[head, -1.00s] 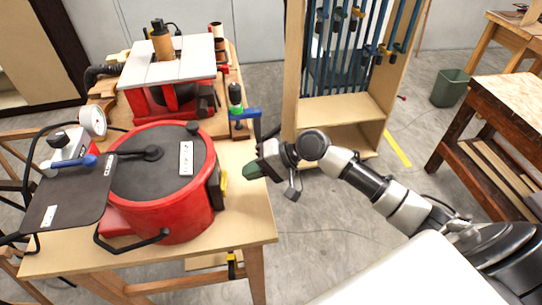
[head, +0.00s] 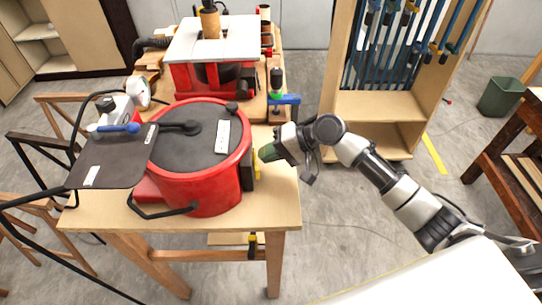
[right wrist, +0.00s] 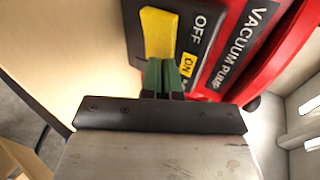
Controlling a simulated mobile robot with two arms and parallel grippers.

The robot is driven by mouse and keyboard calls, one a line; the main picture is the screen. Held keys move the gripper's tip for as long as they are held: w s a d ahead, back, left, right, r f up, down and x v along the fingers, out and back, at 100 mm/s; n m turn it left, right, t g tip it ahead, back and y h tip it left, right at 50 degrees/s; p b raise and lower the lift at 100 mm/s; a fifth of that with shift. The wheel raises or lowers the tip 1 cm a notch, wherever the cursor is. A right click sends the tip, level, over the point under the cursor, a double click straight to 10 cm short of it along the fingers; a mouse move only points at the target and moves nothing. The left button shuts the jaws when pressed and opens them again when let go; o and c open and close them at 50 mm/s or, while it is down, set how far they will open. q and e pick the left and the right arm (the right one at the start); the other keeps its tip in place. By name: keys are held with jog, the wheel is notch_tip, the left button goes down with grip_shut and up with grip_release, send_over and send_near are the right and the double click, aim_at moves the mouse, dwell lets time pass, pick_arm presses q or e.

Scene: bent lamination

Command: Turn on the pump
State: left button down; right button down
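The vacuum pump is a red round pot (head: 205,185) with a dark lid, standing on a wooden table. On its right side is a black switch box (head: 248,170) with a yellow switch. In the right wrist view the yellow switch (right wrist: 157,33) sits on a black panel (right wrist: 201,30) marked OFF and ON, beside the label VACUUM PUMP. My right gripper (head: 266,153) is beside the box. Its green fingertips (right wrist: 164,68) are together and empty, at the switch's near end by the ON mark. I cannot tell whether they touch. My left gripper is not in view.
A black plate (head: 115,165) and hoses lie at the pump's left. A red machine with a pale top (head: 212,38) stands behind it. A clamp rack (head: 375,105) stands behind my right arm. Open floor (head: 350,235) lies right of the table (head: 272,212).

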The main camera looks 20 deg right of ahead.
jog(key=shift+s+a, duration=0.15)
jog(key=shift+s+f+p, duration=0.1)
jog(key=shift+s+p, duration=0.4)
jog(key=shift+p, duration=0.1)
jog(key=shift+s, duration=0.2)
jog(key=shift+w, duration=0.1)
